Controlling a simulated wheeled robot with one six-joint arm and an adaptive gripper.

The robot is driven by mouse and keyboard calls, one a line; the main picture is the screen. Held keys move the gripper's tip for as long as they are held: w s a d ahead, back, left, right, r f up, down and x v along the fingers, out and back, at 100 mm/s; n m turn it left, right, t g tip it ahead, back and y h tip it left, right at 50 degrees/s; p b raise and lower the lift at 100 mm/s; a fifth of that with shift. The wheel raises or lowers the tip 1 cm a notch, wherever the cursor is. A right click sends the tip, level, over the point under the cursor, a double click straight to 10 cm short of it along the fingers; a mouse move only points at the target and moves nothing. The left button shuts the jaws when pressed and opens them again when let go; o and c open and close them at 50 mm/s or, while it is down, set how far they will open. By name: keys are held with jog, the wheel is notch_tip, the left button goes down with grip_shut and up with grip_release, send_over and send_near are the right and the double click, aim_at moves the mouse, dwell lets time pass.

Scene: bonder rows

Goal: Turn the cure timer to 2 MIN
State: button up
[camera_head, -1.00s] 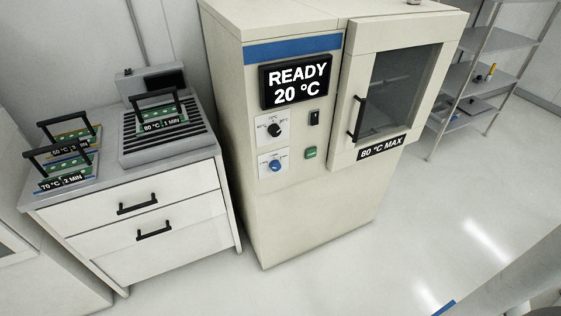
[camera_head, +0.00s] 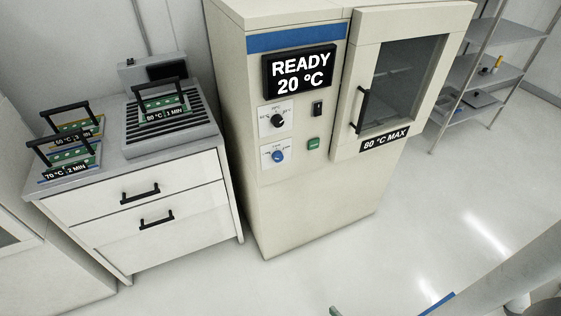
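The cure oven (camera_head: 303,218) is a tall cream cabinet whose display (camera_head: 299,72) reads READY 20 °C. On its front panel are a black dial (camera_head: 278,121) with °C markings and, below it, a blue dial (camera_head: 278,156) on a white plate. The blue dial's printed marks are too small to read, so its setting cannot be told. My gripper is not clearly in view. Part of my grey arm shows at the lower right, well away from the dials.
A black switch (camera_head: 318,108) and a green button (camera_head: 313,144) sit right of the dials. The oven door (camera_head: 361,148) is shut. A drawer cabinet (camera_head: 150,191) with labelled board carriers stands left, a wire shelf (camera_head: 466,113) right. The floor in front is clear.

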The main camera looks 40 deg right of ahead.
jog(key=w+d+f+m+h, duration=0.15)
jog(key=w+d+f, duration=0.25)
jog(key=w, duration=0.6)
jog(key=t+h, duration=0.2)
send_near(279, 159)
jog(key=shift+m, duration=0.25)
jog(key=x, duration=0.9)
jog(key=shift+f, duration=0.1)
jog(key=c, duration=1.1)
